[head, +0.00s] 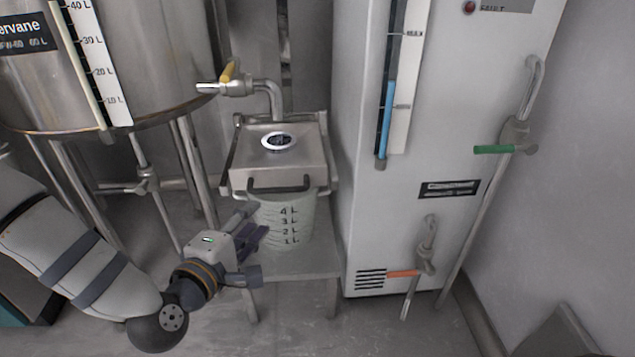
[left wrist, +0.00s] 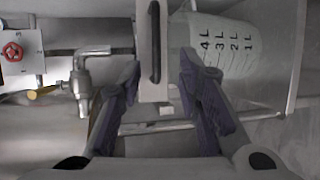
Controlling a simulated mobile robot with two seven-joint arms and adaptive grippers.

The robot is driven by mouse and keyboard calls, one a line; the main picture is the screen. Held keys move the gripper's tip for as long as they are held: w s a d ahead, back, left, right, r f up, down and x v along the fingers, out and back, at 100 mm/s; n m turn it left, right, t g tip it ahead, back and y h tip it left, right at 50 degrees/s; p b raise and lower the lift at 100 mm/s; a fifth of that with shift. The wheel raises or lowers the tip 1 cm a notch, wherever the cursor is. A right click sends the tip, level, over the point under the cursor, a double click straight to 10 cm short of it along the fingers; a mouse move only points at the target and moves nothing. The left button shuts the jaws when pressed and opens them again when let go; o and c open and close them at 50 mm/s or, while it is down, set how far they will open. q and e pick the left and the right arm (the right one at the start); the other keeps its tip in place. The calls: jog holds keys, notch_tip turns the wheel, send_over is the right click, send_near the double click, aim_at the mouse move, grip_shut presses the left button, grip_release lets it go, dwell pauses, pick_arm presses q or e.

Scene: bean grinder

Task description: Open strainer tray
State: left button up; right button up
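The strainer tray (head: 255,172) is a grey metal box with a round dark-and-white piece on its top. A black bar handle (head: 280,188) runs along its front edge. It looks closed, resting above a clear measuring bucket (head: 288,225) marked in litres. My left gripper (head: 254,222) is open and empty, in front of and below the handle, close to the bucket. In the left wrist view the black handle (left wrist: 154,42) appears beyond and between my open fingertips (left wrist: 159,72), apart from them. My right gripper is not in view.
A big steel tank (head: 110,60) stands at the left on metal legs. A tap with a yellow handle (head: 229,72) sits behind the tray. A white cabinet (head: 375,200) stands close on the right, with green (head: 494,149) and orange (head: 402,273) valve handles.

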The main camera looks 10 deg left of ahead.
aim_at(276, 192)
pick_arm(q)
jog(key=b+x, duration=0.1)
jog(key=x, duration=0.3)
jog(key=b+x, duration=0.1)
jog(key=x, duration=0.3)
jog(key=b+x, duration=0.2)
jog(key=x, duration=0.2)
jog(key=shift+a+r, duration=0.15)
jog(key=shift+r, duration=0.15)
grip_shut()
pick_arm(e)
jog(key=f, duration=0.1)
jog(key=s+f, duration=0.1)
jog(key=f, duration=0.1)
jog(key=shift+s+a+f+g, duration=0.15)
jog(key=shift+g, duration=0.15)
